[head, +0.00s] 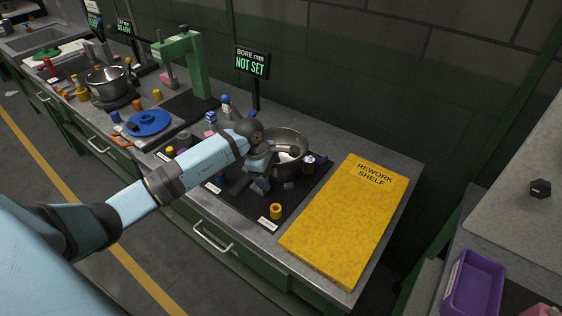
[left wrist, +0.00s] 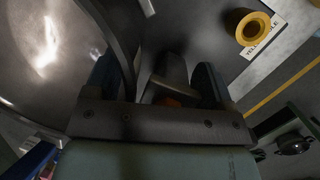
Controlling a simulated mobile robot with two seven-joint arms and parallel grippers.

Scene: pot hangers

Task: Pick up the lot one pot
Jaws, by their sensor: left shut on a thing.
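A shiny steel pot (head: 290,143) sits on the dark mat at the right part of the bench, just left of the yellow shelf. My left gripper (head: 257,178) is at the pot's near left side, shut on it. In the left wrist view the pot's shiny wall (left wrist: 45,60) fills the left, and my gripper's fingers (left wrist: 160,85) stand around a dark part beside it. Exactly which part is held is hard to see. A second steel pot (head: 105,82) stands far left on the bench. I cannot read a lot label on either pot. My right gripper is not in view.
A yellow rework shelf (head: 345,220) lies bare to the right. A yellow ring (head: 276,211) with a label sits on the mat (head: 245,196) near the front edge. A green press (head: 185,62) and blue disc (head: 148,122) are to the left. A purple bin (head: 474,285) is at lower right.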

